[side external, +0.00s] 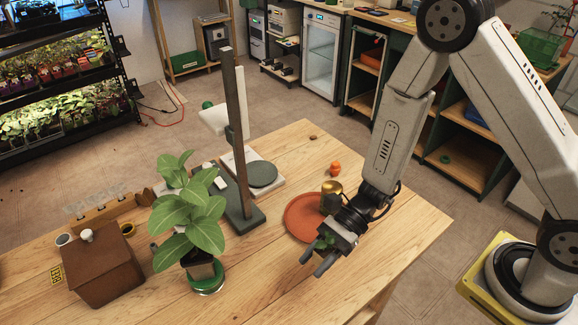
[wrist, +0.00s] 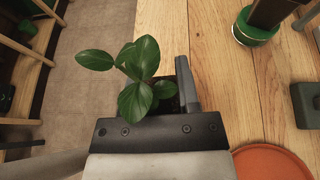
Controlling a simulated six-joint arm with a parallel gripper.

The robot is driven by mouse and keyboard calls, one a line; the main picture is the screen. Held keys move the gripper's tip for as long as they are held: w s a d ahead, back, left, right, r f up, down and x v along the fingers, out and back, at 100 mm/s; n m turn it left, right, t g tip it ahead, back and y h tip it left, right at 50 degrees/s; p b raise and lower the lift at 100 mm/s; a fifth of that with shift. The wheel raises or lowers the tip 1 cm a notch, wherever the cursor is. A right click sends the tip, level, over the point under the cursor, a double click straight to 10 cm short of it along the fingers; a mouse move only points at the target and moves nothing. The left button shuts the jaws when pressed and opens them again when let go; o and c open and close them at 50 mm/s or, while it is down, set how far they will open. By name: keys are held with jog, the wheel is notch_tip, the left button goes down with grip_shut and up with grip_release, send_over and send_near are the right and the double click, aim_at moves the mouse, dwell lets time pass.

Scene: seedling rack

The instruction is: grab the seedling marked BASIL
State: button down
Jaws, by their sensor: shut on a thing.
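My gripper (side external: 322,258) is low over the right part of the wooden table, near its edge. In the wrist view my gripper (wrist: 168,88) is shut on a small seedling (wrist: 137,72) with glossy green leaves and a dark base. The leaves hide one finger. In the side view only a bit of this seedling's green (side external: 325,242) shows between the fingers. No marking on it is readable. A larger leafy plant (side external: 190,215) stands in a pot on a green-rimmed saucer (side external: 206,285), well left of my gripper.
An orange-red plate (side external: 296,218) with a brass-coloured pot (side external: 331,190) is beside my gripper. A dark upright post (side external: 236,130) on a base stands mid-table. A brown lidded box (side external: 103,270) is at left. Orange pieces (side external: 335,169) lie behind. Table front right is clear.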

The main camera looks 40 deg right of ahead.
jog(key=shift+s+d+r, duration=0.2)
jog(key=shift+s, duration=0.15)
dwell(1.0)
